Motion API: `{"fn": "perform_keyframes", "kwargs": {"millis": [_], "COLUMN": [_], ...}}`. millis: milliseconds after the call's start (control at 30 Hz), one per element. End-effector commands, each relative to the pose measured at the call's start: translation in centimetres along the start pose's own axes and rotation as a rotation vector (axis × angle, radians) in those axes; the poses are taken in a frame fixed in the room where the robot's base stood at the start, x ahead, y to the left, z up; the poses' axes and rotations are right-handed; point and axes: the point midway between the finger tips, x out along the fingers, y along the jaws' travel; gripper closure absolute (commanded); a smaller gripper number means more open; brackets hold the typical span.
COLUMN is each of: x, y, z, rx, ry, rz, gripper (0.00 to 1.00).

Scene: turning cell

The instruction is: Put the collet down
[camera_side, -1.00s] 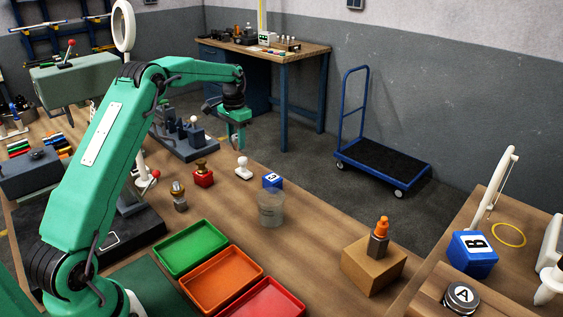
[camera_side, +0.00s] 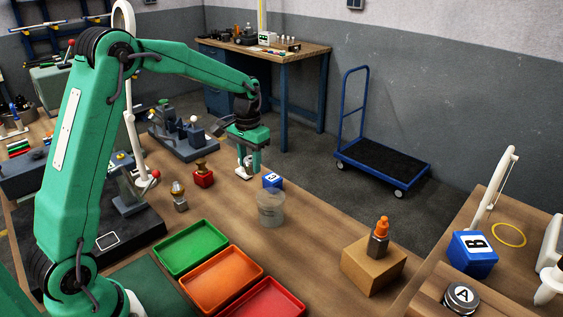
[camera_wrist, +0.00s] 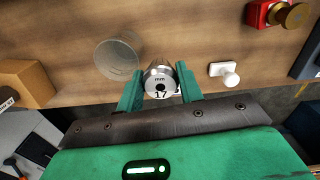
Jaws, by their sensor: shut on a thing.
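The collet (camera_wrist: 160,82) is a silver cylinder with "mm" and "17" on its end face, seen in the wrist view between my two green fingers. My gripper (camera_wrist: 159,88) is shut on it. In the side view my gripper (camera_side: 251,165) points down, low over the far edge of the wooden bench (camera_side: 225,210), and the collet is hard to make out there. Whether the collet touches the bench cannot be told.
A white knobbed piece (camera_side: 242,172) is close beside my gripper, partly covered. A blue lettered cube (camera_side: 273,181) and a clear cup (camera_side: 271,209) stand nearby. A red block with a brass knob (camera_side: 203,179) is to the left. Bare wood lies between cup and knobbed piece.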

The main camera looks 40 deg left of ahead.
Motion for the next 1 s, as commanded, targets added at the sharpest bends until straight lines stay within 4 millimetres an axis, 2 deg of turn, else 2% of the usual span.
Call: {"fn": "perform_keyframes", "kwargs": {"millis": [100,300,600,733,1000], "x": [-0.1,0.2,0.8,1.0,1.1], "y": [2.0,4.9,7.4,7.8,7.7], "z": [2.1,5.9,10.4,11.2,11.3], "rx": [-0.011,-0.039,-0.071,-0.077,-0.080], "ry": [0.001,0.001,0.001,0.001,0.001], "rz": [0.000,0.000,0.000,0.000,0.000], "gripper": [0.90,0.90,0.90,0.90,0.90]}}
